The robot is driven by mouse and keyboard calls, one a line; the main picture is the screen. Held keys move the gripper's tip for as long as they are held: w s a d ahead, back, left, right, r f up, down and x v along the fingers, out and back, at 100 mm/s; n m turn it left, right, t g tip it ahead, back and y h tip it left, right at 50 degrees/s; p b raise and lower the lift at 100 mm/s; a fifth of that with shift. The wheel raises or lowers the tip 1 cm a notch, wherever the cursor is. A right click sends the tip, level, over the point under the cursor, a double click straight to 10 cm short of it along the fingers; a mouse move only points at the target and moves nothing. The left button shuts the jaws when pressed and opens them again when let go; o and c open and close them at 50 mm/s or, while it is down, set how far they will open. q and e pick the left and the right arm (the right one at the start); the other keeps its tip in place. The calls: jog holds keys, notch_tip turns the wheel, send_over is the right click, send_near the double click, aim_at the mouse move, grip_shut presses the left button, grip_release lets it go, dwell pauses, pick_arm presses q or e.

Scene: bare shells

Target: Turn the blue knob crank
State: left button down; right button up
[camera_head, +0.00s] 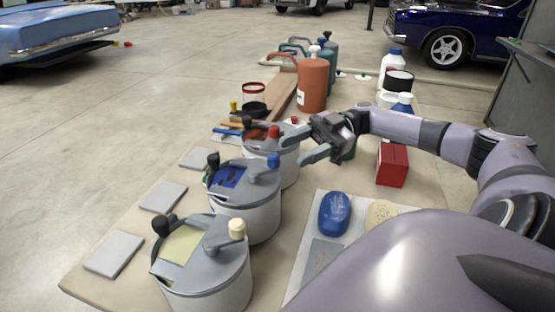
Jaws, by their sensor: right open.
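The blue knob (273,160) stands up at the end of a grey crank arm on the lid of the middle grey pot (250,212). That lid has a blue panel. My right gripper (294,149) reaches in from the right, open and empty. Its two fingers point left, just to the right of the blue knob and in front of the far pot (288,172). A small gap shows between the fingers and the knob; its depth is hard to tell. My left gripper is not in view.
The near pot (205,285) has a cream knob (237,228); the far pot has a red knob (273,131). A blue object (334,212) on a tray, a red box (392,163) and bottles stand to the right. Grey tiles (163,197) lie left on the table.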

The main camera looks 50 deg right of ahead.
aim_at(273, 155)
jog(key=shift+w+a+f+m+t, duration=0.15)
jog(key=shift+w+a+m, duration=0.3)
jog(key=shift+a, duration=0.5)
jog(key=shift+w+a+f+m+t, duration=0.1)
jog(key=shift+w+a+m+t, duration=0.2)
jog(key=shift+a+m, duration=0.55)
jog(key=shift+w+a+f+m+t, duration=0.15)
jog(key=shift+w+a+m, duration=0.25)
jog(key=shift+a, duration=0.65)
jog(key=shift+r, duration=0.1)
grip_shut()
